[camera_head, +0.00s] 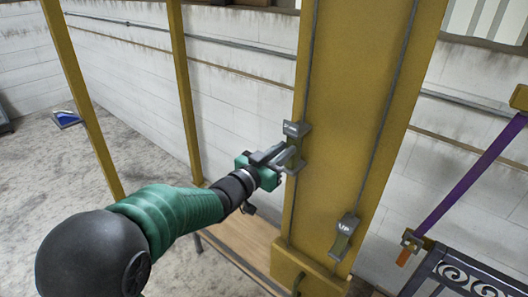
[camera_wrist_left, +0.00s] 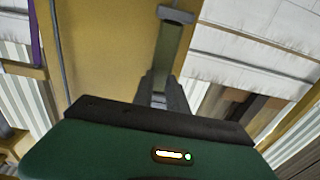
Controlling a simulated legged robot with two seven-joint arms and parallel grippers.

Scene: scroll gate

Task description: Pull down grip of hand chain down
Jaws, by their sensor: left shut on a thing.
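The hand chain runs as two thin grey lines along the broad yellow post. One line carries a grey grip (camera_head: 297,130) with worn lettering that I cannot read surely. My left gripper (camera_head: 288,157) is shut on this grip from the left, at about the middle of the post's visible height. The other line carries a second grey grip (camera_head: 344,238) marked "UP", lower and to the right. In the left wrist view the held grip (camera_wrist_left: 174,45) stretches away beyond my fingers, with a wider grey end. My right gripper is not in view.
The yellow post (camera_head: 350,95) stands close beside the held grip. Slimmer yellow posts (camera_head: 186,105) stand at the left. A wooden board (camera_head: 240,248) lies low behind my arm. A purple strap (camera_head: 468,183) and dark scrollwork metal (camera_head: 470,275) are at the right.

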